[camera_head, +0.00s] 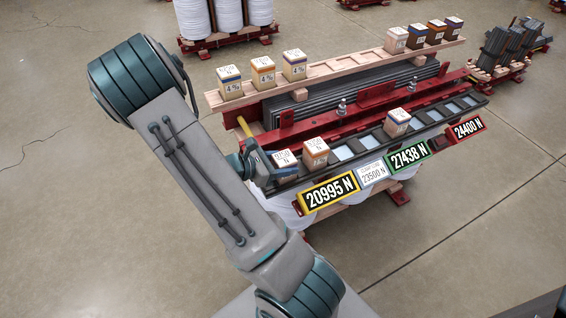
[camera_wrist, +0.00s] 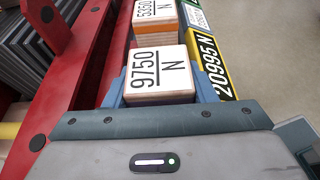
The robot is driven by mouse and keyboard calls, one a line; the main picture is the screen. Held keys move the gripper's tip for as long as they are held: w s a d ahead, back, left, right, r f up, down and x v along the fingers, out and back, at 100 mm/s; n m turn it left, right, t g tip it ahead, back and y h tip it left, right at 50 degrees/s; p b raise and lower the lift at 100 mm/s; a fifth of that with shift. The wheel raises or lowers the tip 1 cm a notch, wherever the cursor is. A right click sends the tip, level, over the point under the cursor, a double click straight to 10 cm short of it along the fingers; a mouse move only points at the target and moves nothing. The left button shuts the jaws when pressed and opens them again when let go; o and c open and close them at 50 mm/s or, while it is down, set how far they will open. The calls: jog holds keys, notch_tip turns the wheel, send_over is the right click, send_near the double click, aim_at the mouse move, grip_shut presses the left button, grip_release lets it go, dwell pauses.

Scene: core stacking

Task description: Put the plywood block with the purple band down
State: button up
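A plywood block (camera_head: 285,158) with a white top label stands at the left end of the dark slotted rail (camera_head: 345,137). In the wrist view this block (camera_wrist: 160,72) reads 9750 N. Whether the block's underside touches the rail is hidden.
Another block (camera_head: 397,122) stands farther along the rail, with empty pale slots around it. Coloured plates (camera_head: 328,192) hang along the front edge. The wooden shelf (camera_head: 340,68) behind bears several banded blocks. Red beams (camera_head: 375,98) lie between shelf and rail.

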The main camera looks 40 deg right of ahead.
jog(key=o, duration=0.4)
jog(key=shift+r, duration=0.15)
jog(key=p+v, duration=0.2)
jog(key=v, duration=1)
jog(key=shift+s+a+r+m+t+y, duration=0.9)
jog(key=shift+s+a+r+m+y, duration=0.8)
jog(key=shift+a+r+m+y, duration=0.65)
jog(key=shift+s+a+r+m+t+y, duration=0.9)
jog(key=shift+s+a+r+m+y, duration=0.8)
jog(key=shift+r+m+y, duration=0.75)
jog(key=shift+s+a+r+m+t+y, duration=0.9)
jog(key=shift+s+a+r+m+y, duration=1)
jog(key=shift+m, duration=0.9)
jog(key=shift+w+f, duration=0.1)
jog(key=shift+w, duration=0.1)
